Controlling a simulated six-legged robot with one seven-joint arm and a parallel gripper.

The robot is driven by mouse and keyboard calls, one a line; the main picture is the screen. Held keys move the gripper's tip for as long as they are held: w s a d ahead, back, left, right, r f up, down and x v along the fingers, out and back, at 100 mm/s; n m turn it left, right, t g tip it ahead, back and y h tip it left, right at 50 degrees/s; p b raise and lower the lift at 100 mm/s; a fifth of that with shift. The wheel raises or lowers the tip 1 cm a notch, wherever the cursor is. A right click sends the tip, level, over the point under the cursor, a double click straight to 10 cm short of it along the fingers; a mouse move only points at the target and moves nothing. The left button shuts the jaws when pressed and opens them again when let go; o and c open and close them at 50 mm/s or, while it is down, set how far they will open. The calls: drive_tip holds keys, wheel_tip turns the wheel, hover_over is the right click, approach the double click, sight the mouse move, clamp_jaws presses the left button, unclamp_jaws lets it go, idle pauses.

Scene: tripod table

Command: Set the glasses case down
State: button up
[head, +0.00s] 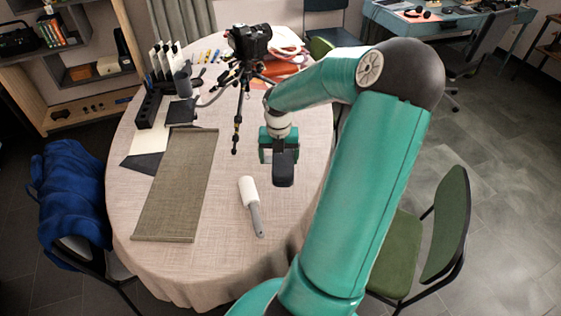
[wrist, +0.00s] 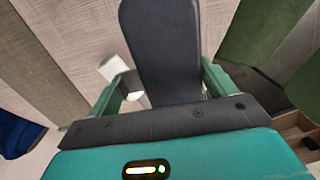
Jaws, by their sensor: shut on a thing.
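The dark grey glasses case (head: 284,170) is in my gripper in the head view, over the right part of the round table. My gripper (wrist: 160,85) is shut on the case, one finger on each side of it in the wrist view. The case (wrist: 162,45) reaches away from the palm there and looks dark and smooth. In the head view the case hangs below the gripper body. I cannot tell whether it touches the cloth. The table (head: 225,270) has a pale pinkish cloth.
A lint roller (head: 249,200) lies left of the case, and a woven mat (head: 178,190) lies further left. A camera on a tripod (head: 243,75) stands behind. Bare cloth lies around the roller. Green chairs (head: 420,240) and a blue-draped chair (head: 70,195) flank the table.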

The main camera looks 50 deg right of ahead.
drive_tip(key=d+f, duration=0.1)
drive_tip(key=f, duration=0.1)
drive_tip(key=w+d+f, duration=0.1)
drive_tip(key=d+f, duration=0.1)
drive_tip(key=w+d+f, duration=0.1)
drive_tip(key=f, duration=0.1)
drive_tip(key=shift+w+d, duration=0.15)
drive_tip(key=shift+f, duration=1.45)
drive_tip(key=shift+f, duration=0.15)
drive_tip(key=o, duration=1)
wheel_tip(320, 180, up, 12)
drive_tip(key=shift+r, duration=0.15)
drive_tip(key=w+a+r+m+h, duration=0.15)
drive_tip(key=a+r+m, duration=0.45)
drive_tip(key=a, duration=0.6)
drive_tip(key=a+r+m+h, duration=0.2)
drive_tip(key=a+r+m, duration=0.45)
drive_tip(key=a, duration=0.55)
drive_tip(key=s+a+r+m+t+y, duration=0.1)
drive_tip(key=s+a+r+m+t, duration=0.1)
drive_tip(key=s+a+m, duration=0.3)
drive_tip(key=s+a+r+m+t+y, duration=0.2)
drive_tip(key=s+a+r+m+t, duration=0.1)
drive_tip(key=a+m, duration=0.5)
drive_tip(key=s+a+r, duration=0.1)
drive_tip(key=s+a, duration=0.1)
drive_tip(key=a, duration=0.1)
drive_tip(key=shift+a+r+t, duration=0.3)
drive_tip(key=shift+r, duration=0.1)
